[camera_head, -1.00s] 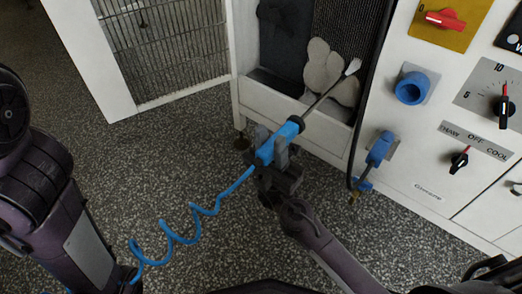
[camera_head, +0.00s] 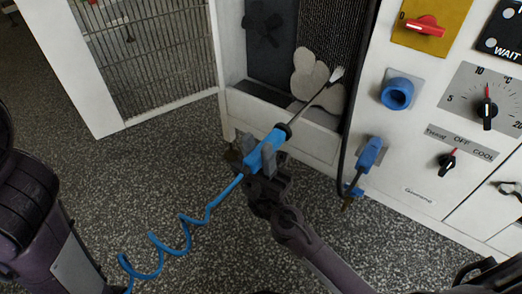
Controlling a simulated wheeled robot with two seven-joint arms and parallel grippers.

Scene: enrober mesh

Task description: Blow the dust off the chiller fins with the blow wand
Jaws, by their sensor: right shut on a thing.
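My right gripper (camera_head: 262,168) is shut on the blue body of the blow wand (camera_head: 268,150). The wand's thin dark tube points up and right, and its pale tip (camera_head: 337,73) is in front of the open chiller bay. A coiled blue hose (camera_head: 172,250) trails from the wand down to the left. The dark chiller fins (camera_head: 330,30) show behind the tip, and pale grey clumps of dust (camera_head: 308,75) cover their lower part. My left arm shows at the left edge; its gripper is out of view.
The white cabinet's panel at the right has a red-handled switch (camera_head: 425,26), a blue socket (camera_head: 397,93), a temperature dial (camera_head: 487,110) and a blue fitting (camera_head: 370,153). A black cable (camera_head: 352,110) runs down beside the bay. An open grille door (camera_head: 150,60) stands left. The speckled floor is clear.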

